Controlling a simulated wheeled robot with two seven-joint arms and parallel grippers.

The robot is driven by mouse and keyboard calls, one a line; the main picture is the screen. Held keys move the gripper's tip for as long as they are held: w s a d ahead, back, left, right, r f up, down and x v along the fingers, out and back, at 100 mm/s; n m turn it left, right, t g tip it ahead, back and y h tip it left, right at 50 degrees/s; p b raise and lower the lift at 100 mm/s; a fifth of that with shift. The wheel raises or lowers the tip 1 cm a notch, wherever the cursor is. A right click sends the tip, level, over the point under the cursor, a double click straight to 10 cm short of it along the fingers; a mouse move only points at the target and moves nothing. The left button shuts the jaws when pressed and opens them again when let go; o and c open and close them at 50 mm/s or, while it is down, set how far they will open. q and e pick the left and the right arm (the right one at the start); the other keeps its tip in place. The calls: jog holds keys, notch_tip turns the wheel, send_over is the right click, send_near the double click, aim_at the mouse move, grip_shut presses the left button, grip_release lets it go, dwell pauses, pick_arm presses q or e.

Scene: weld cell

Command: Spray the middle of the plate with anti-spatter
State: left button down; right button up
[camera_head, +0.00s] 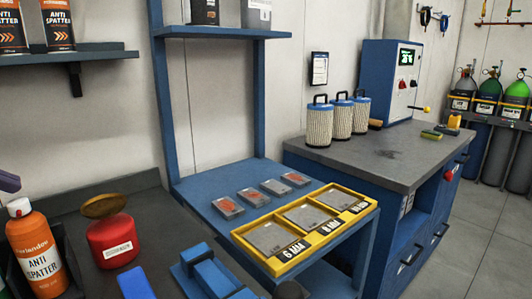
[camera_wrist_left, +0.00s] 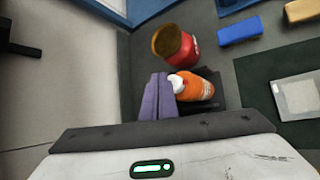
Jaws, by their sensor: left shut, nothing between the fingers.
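The orange anti-spatter bottle (camera_head: 38,258) with a white top stands in a dark holder at the lower left. In the left wrist view the bottle (camera_wrist_left: 198,88) appears just beside my left gripper (camera_wrist_left: 157,97), whose purple fingers are shut and empty. A light grey square plate (camera_wrist_left: 297,97) lies on a dark mat at the right of the wrist view. My right gripper is not in view.
A red pot (camera_head: 112,240) with a brown round top stands right of the bottle. A blue block (camera_head: 135,284) lies near it. A yellow tray (camera_head: 305,228) holds labelled plates on the blue shelf. More anti-spatter cans (camera_head: 58,25) stand on the upper shelf (camera_head: 95,52).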

pick_arm(q)
jog(key=shift+f, duration=0.15)
dwell(0.5)
jog(key=shift+f+b, duration=0.3)
jog(key=shift+f+b, duration=0.3)
jog(key=shift+f, duration=0.05)
dwell(0.4)
jog(key=shift+r, duration=0.1)
jog(key=shift+r+p, duration=0.7)
jog(key=shift+p, duration=0.2)
